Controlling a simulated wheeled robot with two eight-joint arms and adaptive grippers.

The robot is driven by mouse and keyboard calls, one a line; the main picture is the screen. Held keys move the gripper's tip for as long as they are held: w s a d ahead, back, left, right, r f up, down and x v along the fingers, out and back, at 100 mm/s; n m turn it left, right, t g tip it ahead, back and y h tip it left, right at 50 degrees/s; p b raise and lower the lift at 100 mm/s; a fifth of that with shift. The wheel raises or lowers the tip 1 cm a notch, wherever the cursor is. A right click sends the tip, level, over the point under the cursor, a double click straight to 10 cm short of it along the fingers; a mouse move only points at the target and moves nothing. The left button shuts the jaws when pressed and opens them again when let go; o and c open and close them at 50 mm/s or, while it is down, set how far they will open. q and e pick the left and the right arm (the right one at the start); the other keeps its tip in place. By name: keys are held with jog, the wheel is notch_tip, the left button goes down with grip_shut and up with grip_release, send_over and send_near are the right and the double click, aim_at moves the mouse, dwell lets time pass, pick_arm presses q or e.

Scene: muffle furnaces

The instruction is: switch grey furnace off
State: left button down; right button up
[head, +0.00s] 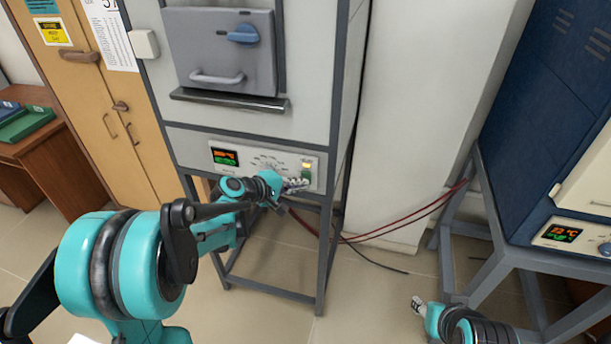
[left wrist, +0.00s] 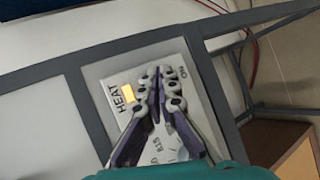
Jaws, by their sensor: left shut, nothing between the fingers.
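The grey furnace (head: 247,110) stands in the middle of the head view, with its control panel (head: 265,163) below the door. The panel has a lit display (head: 225,156) and a glowing yellow lamp (head: 307,164), which also shows in the left wrist view (left wrist: 128,97) beside the word HEAT. My left gripper (head: 299,185) is shut and empty at the panel's right end. In the left wrist view its fingertips (left wrist: 158,74) are together in front of the panel, near the ON label. They cover the switch area there; contact is unclear. My right gripper (head: 418,304) is low at right, its fingers too small to judge.
A blue furnace (head: 550,120) with its own lit display (head: 563,234) stands on a frame at the right. Red cables (head: 400,225) run between the furnaces. A wooden cabinet (head: 110,110) and a desk (head: 50,140) are at the left. Floor between the stands is mostly clear.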

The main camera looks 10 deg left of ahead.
pick_arm(q)
jog(key=shift+w, duration=0.2)
dwell(0.5)
jog(key=shift+w+r, duration=0.1)
jog(key=shift+w, duration=0.15)
jog(key=shift+w, duration=0.3)
dwell(0.7)
jog(key=shift+s, duration=0.1)
jog(key=shift+s, duration=0.65)
jog(key=s, duration=0.5)
jog(key=shift+a+f+b, duration=0.1)
jog(key=shift+f+b, duration=0.2)
jog(key=shift+f, duration=0.05)
